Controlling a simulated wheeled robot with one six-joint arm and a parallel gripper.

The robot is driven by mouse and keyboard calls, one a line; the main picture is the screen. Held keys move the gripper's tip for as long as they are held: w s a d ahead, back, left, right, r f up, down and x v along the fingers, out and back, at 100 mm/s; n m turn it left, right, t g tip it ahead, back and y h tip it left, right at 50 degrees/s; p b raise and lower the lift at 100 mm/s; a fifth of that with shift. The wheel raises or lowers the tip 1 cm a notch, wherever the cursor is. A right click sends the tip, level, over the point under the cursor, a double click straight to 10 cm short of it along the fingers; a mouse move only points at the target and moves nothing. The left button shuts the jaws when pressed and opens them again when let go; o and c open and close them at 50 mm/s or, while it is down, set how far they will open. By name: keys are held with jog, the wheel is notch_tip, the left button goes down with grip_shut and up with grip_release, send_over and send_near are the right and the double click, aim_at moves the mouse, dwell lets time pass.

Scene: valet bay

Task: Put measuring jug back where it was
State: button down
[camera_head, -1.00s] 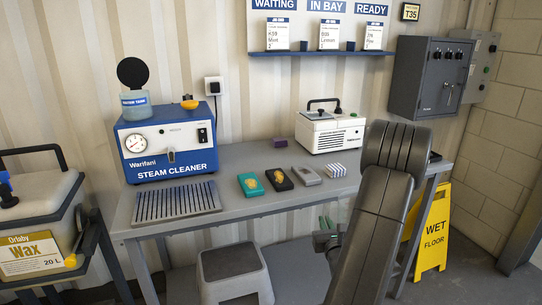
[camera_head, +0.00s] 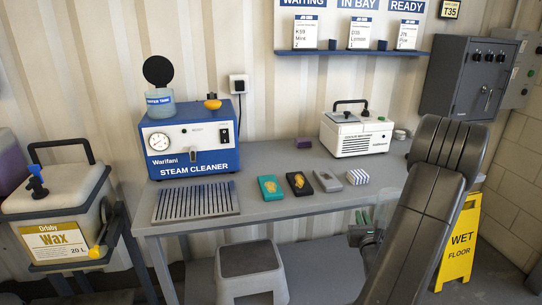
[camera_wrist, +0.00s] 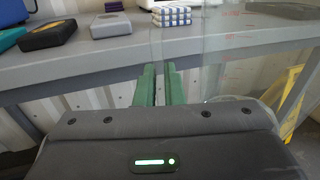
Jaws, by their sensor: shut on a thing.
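The measuring jug (camera_wrist: 232,62) is clear and see-through with red scale marks. It fills the right half of the wrist view, in front of the bench edge, and its outline is faint. My gripper (camera_wrist: 159,88) has green fingers, close together, shut on the jug at its left side. In the head view my gripper (camera_head: 365,232) is in front of the bench's front edge, below the striped block; the jug is hard to make out there and partly behind my arm.
The grey bench (camera_head: 290,207) carries a blue steam cleaner (camera_head: 190,150), a slatted mat (camera_head: 196,202), a white machine (camera_head: 357,134) and several small blocks. A step stool (camera_head: 250,268) stands below. A wax container (camera_head: 55,215) is left, a yellow wet-floor sign (camera_head: 460,243) right. Bare bench shows behind the blocks.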

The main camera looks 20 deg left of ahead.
aim_at(364, 211)
notch_tip(364, 211, up, 4)
jog(key=shift+a+f+p, duration=0.1)
jog(key=shift+f+p, duration=0.15)
jog(key=shift+p, duration=1)
jog(key=a+r+n+g+y, duration=0.2)
jog(key=a+r, duration=0.4)
jog(key=r, duration=0.3)
jog(key=s+a+r+n+g+y, duration=0.1)
jog(key=a+r+n+g+y, duration=0.1)
jog(key=a+r, duration=0.5)
jog(key=s+a+r+n+g+y, duration=0.1)
jog(key=a+r+y, duration=0.4)
jog(key=r, duration=0.8)
jog(key=shift+a+r+n+g+y+b, duration=0.2)
jog(key=shift+a+n+g+y+b, duration=0.1)
jog(key=shift+a+n+g, duration=0.75)
jog(key=shift+d, duration=0.15)
